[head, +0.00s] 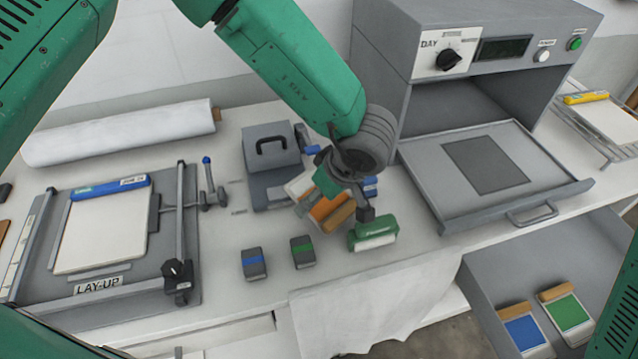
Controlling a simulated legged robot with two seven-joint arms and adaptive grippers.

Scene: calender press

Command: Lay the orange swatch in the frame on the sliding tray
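The orange swatch (322,208), a card with a pale end and a wooden bar, shows tilted under my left gripper (346,195), near the middle of the bench. The gripper and wrist hide part of it. One dark finger is close to the end of the wooden bar; the frame does not show whether the fingers are closed on it. The sliding tray (450,188) is pulled out of the grey press at the right. A dark rectangular area (485,165), apparently the frame, lies flat and empty on it. My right gripper is not in view.
A green-handled tool (372,234) is beside the swatch, with two small blocks (254,264) (302,252) to its left. A handled grey block (271,146) stands behind. The lay-up board (180,291) is left. An open drawer (484,286) holds blue and green swatches.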

